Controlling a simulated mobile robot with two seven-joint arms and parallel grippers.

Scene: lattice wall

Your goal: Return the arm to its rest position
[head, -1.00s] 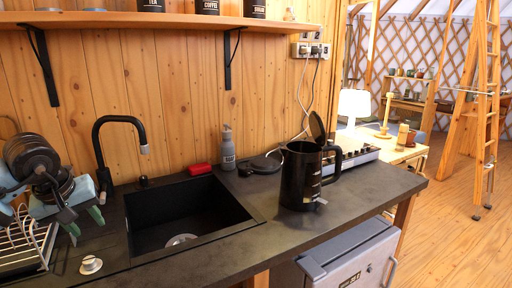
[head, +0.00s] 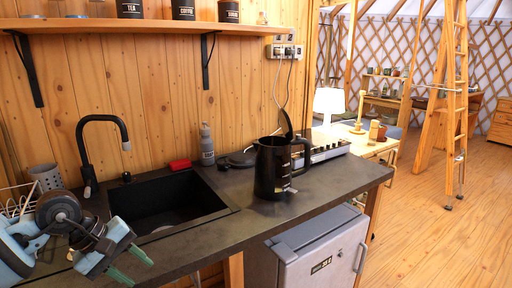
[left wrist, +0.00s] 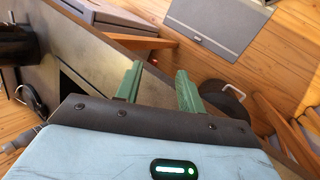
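My left arm comes in at the lower left of the head view. Its gripper (head: 132,264) has two green fingers that stand apart, with nothing between them. It is in front of the sink, near the counter's front edge. In the left wrist view the same gripper (left wrist: 160,76) shows both fingers with a clear, empty gap. My right arm and gripper are not in view.
A black sink (head: 165,203) with a black tap (head: 88,150) lies close beyond the gripper. A black kettle (head: 272,168) with its lid up stands on the dark counter (head: 325,181). A grey fridge (head: 318,250) is below. Open floor (head: 425,225) is at the right.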

